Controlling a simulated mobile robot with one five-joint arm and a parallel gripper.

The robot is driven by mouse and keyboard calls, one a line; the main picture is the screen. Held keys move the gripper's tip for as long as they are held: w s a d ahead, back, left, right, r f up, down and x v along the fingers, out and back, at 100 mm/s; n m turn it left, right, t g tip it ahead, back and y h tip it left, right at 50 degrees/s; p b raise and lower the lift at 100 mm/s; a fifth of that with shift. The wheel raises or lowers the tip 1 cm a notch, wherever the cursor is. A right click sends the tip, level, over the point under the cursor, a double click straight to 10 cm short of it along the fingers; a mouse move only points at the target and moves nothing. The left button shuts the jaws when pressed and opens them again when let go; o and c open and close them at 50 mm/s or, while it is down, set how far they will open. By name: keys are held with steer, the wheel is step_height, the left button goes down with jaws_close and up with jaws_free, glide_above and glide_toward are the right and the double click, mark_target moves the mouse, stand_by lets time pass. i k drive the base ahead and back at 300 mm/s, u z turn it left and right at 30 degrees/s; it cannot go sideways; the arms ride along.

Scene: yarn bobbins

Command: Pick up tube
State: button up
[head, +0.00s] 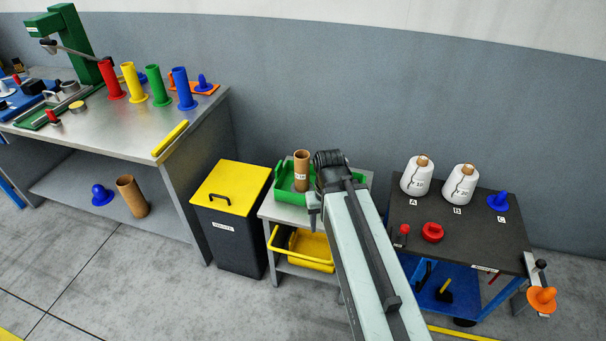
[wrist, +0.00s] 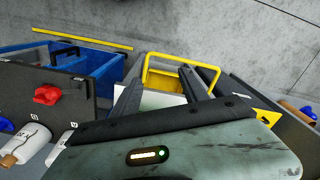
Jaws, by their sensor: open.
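A brown cardboard tube (head: 301,170) with a white label stands upright in the green tray (head: 283,190) on the small stand. A second brown tube (head: 132,196) is on the lower shelf of the workbench, leaning a little; a brown tube also shows at the right edge of the wrist view (wrist: 297,111). My gripper (wrist: 163,80) is open, with nothing seen between its fingers. In the head view my arm's end is just right of the labelled tube and covers part of the green tray. The fingers are mostly hidden there, and the labelled tube is not visible in the wrist view.
A yellow bin (head: 303,250) sits below the green tray. A dark bin with a yellow lid (head: 230,187) stands left of it. The cart (head: 455,231) at right holds two white bobbins. The workbench (head: 130,120) carries several coloured tubes. Grey floor is open in front.

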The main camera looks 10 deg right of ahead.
mark_target(302, 157)
steer(key=k, duration=1.15)
steer(key=z, duration=0.15)
steer(key=i, duration=1.5)
steer(key=u, duration=1)
steer(key=i, duration=0.85)
steer(key=u, duration=0.6)
steer(key=k, duration=0.75)
steer(key=u, duration=0.2)
steer(key=i, duration=0.75)
steer(key=z, duration=0.05)
